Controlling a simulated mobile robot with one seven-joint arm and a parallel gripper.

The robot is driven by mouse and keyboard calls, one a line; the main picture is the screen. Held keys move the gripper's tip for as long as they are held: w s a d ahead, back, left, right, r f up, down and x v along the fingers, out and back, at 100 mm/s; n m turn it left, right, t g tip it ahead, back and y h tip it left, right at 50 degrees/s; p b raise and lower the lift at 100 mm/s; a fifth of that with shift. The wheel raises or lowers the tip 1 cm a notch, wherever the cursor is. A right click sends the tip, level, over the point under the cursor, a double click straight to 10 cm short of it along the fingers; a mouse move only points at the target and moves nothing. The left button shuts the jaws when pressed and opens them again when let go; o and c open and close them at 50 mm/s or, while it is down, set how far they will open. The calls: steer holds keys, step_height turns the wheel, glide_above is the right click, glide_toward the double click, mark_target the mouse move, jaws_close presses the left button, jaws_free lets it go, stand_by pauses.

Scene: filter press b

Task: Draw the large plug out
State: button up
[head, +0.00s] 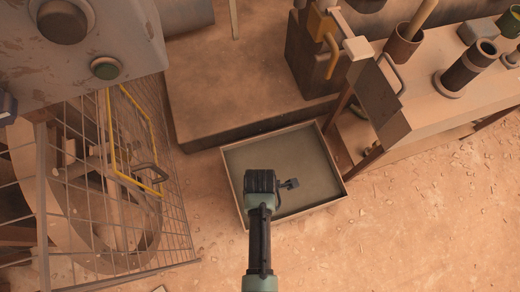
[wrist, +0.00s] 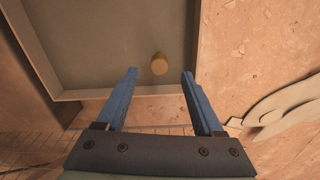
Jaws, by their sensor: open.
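In the wrist view a short round tan-brown plug (wrist: 159,64) shows in the grey tray (wrist: 82,94), near one wall. It looks like the task's plug, but its size is hard to judge. My gripper (wrist: 160,74) is open, with its two blue fingers on either side of the plug in the picture and nothing held. A gap in depth between fingertips and plug cannot be judged. In the head view my gripper (head: 290,184) is over the shallow tray (head: 332,158) on the floor. I cannot make out the plug there; my arm may hide it.
A bench (head: 425,125) with pots and tubes stands right. A raised plinth (head: 230,85) lies behind the tray. The sandy floor at lower right is clear.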

step_height(320, 180, down, 9)
steer(key=b, duration=0.5)
steer(key=shift+r, duration=0.2)
jaws_close()
